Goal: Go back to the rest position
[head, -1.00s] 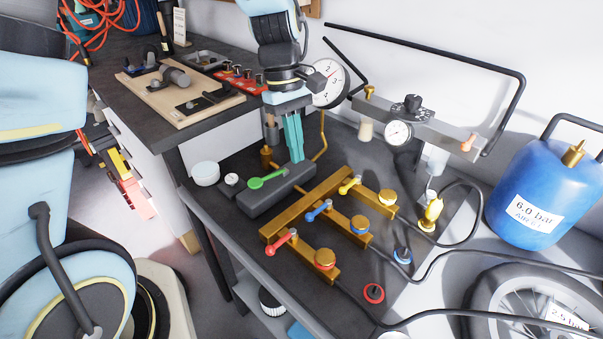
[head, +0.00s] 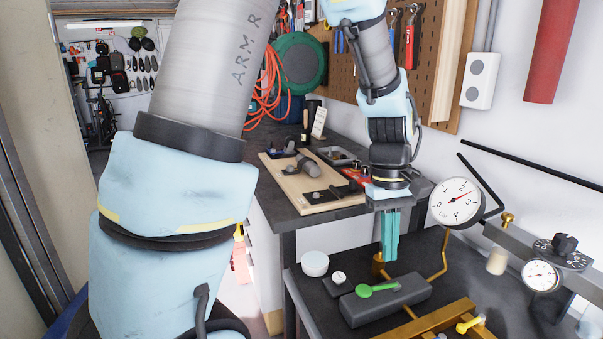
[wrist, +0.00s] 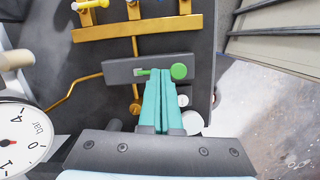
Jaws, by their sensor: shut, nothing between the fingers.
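My gripper (head: 389,240) has teal fingers that are shut with nothing between them. It points down above the workbench (head: 345,330), just behind the dark grey block with the green lever (head: 378,290). In the wrist view the fingertips (wrist: 163,82) overlap the near edge of the grey block (wrist: 120,70), close to the green lever (wrist: 179,71). I cannot tell the exact height of the fingertips above the block.
A brass manifold (head: 440,320) lies in front of the block. A round gauge (head: 456,202) stands right of my gripper, with a second gauge (head: 540,276) farther right. A white jar (head: 315,263) stands left. A wooden board with parts (head: 290,190) lies behind.

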